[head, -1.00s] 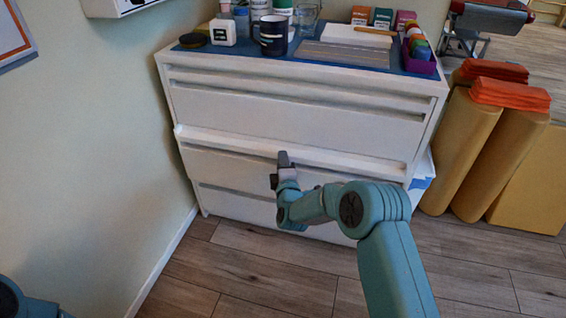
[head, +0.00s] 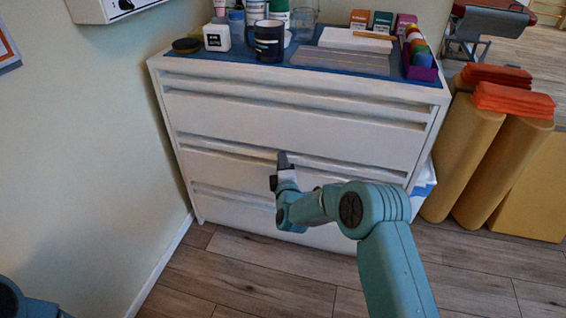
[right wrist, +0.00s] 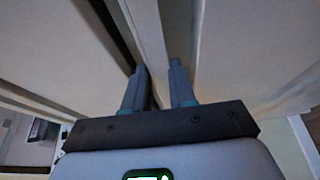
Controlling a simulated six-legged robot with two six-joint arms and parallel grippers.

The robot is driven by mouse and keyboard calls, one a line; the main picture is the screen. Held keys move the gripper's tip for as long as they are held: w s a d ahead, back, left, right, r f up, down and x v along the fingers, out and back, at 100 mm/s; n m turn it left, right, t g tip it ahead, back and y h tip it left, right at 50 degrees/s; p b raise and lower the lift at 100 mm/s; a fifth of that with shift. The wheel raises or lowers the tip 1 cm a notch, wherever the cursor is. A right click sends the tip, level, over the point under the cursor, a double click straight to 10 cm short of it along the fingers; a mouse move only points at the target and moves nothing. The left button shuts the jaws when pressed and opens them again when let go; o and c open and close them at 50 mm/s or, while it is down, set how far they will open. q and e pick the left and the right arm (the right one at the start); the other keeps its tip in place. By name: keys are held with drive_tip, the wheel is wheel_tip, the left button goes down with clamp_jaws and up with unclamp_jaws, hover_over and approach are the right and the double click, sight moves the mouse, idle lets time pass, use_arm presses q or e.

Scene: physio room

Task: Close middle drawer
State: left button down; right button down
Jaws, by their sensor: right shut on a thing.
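The white chest of drawers (head: 270,118) stands against the wall. Its middle drawer (head: 225,172) looks about flush with the front, with a recessed dark grip line along its top; any small gap is too fine to tell. My right gripper (head: 282,160) is at the middle of that drawer's top edge. In the right wrist view my right gripper (right wrist: 157,66) has one finger on each side of the drawer's white front lip (right wrist: 150,40) and is shut on it. The gripper partly hides the drawer front. Only a bit of my left arm shows at lower left.
The chest top holds a dark mug (head: 268,41), bottles, a white jar (head: 217,38), small boxes and a purple tray (head: 420,68). Yellow rolls (head: 465,150) with orange pads stand to the right. The wooden floor (head: 240,270) in front is clear.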

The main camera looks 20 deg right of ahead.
drive_tip(key=shift+d+f, duration=0.1)
drive_tip(key=shift+d, duration=0.05)
drive_tip(key=c, duration=1)
unclamp_jaws()
drive_tip(key=shift+w+f, duration=0.15)
drive_tip(key=shift+f, duration=0.05)
use_arm(q)
drive_tip(key=shift+g, duration=0.6)
drive_tip(key=s+r+p, duration=0.1)
drive_tip(key=r+p, duration=0.2)
drive_tip(key=s+r+p, duration=0.1)
drive_tip(key=p, duration=0.1)
drive_tip(key=shift+s+d+r, duration=0.3)
drive_tip(key=shift+s, duration=0.05)
use_arm(e)
drive_tip(key=s+a, duration=0.3)
drive_tip(key=s, duration=1.3)
drive_tip(key=shift+s+a+r, duration=0.15)
drive_tip(key=shift+a+r, duration=0.05)
drive_tip(key=shift+d, duration=0.1)
